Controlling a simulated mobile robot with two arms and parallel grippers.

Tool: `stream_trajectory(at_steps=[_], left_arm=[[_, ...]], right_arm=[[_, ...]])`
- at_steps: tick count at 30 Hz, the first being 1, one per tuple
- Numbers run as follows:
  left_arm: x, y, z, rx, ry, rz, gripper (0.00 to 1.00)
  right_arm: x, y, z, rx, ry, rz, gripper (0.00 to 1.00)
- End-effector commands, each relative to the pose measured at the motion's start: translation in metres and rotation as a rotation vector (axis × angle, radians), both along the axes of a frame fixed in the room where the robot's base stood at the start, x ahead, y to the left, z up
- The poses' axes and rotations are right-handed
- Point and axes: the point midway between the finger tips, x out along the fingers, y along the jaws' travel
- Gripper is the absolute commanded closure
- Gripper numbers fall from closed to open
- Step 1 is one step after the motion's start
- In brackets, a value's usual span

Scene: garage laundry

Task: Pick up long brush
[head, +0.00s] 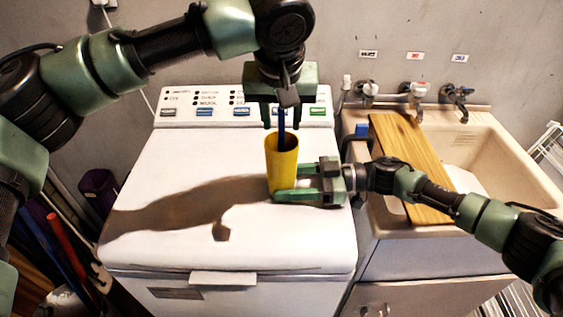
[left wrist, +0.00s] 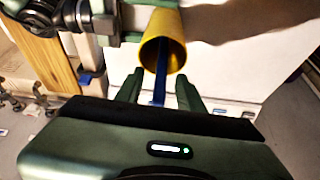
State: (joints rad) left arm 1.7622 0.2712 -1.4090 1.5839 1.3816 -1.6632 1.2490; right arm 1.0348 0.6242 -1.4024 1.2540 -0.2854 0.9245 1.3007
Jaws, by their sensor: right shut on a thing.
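The long brush shows as a thin blue handle (head: 282,124) standing up out of a yellow cup (head: 283,167). The handle also shows in the left wrist view (left wrist: 160,82), and its lower part is hidden inside the cup. My left gripper (head: 282,122) is above the cup and points down. Its two fingers are open, one on each side of the handle, with a gap on both sides. My right gripper (head: 283,190) comes in from the right and is shut on the lower part of the cup, over the washer lid.
The white washing machine (head: 180,235) has a control panel along its back. A sink (head: 478,150) with taps stands at the right, with a wooden board (head: 405,160) lying across it. A purple bin (head: 98,188) is at the left. Most of the lid is clear.

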Motion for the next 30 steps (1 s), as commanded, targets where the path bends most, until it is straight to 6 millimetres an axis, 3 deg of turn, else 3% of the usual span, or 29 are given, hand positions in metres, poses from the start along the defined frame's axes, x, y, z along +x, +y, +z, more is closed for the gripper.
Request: stream_trajectory(at_steps=[4, 8, 9, 30], left_arm=[[0.0001, 0.0001, 0.0001, 0.000, 0.000, 0.001, 0.62], [0.0000, 0.0001, 0.0003, 0.000, 0.000, 0.001, 0.98], [0.0000, 0.0001, 0.0003, 0.000, 0.000, 0.001, 1.00], [-0.0001, -0.0001, 0.0006, 0.000, 0.000, 0.001, 1.00]], right_arm=[[0.0000, -0.0001, -0.0003, -0.001, 0.000, 0.000, 0.66], [0.0000, -0.0001, -0.0002, 0.000, 0.000, 0.000, 0.66], [0.0000, -0.0001, -0.0002, 0.000, 0.000, 0.000, 0.66], [0.0000, -0.0001, -0.0001, 0.000, 0.000, 0.000, 0.66]])
